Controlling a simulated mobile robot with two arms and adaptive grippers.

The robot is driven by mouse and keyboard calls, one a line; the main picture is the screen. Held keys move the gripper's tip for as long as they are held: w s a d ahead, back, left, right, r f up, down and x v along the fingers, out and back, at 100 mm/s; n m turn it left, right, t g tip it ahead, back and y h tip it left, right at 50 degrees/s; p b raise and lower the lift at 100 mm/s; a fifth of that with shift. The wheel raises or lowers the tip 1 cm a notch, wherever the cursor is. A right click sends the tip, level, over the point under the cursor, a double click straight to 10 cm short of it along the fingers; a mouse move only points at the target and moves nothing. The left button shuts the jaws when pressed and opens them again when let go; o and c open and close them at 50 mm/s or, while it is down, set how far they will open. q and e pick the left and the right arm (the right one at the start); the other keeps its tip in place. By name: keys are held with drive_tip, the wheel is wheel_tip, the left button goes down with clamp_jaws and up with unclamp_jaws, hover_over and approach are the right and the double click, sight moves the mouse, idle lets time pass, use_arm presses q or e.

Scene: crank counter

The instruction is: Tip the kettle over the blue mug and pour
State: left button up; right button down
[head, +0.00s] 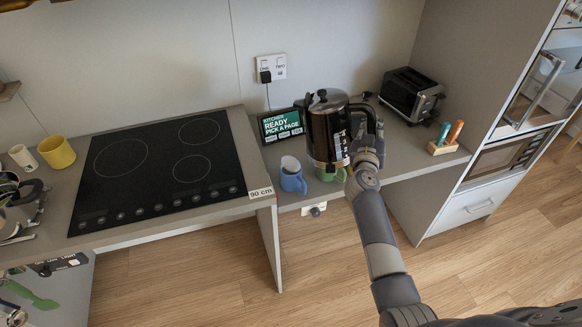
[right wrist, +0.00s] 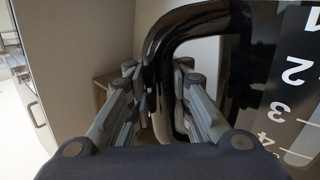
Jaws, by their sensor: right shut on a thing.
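The kettle (head: 328,132) is a dark, shiny pot with a black lid knob, held upright above the lower counter. My right gripper (head: 366,150) is shut on its black handle, which shows between the fingers (right wrist: 163,90) in the right wrist view. There the kettle's side (right wrist: 292,95) carries white numbers. The blue mug (head: 292,180) stands on the counter to the left of and below the kettle, with something pale in its mouth. The kettle looks not tilted and is not over the blue mug. My left gripper is not in view.
A green mug (head: 331,174) is partly hidden beneath the kettle. A tablet (head: 282,126) stands behind the blue mug. A black toaster (head: 411,95) and a wooden holder (head: 447,146) are at right. The black hob (head: 160,168) lies left on a higher counter; a yellow mug (head: 57,153) stands beyond it.

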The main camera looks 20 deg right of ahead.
sight(374, 121)
drive_tip(key=shift+a+r, duration=0.1)
drive_tip(key=shift+r, duration=0.25)
drive_tip(key=shift+w+r, duration=0.2)
drive_tip(key=shift+r, duration=1.3)
drive_tip(key=shift+f, duration=0.1)
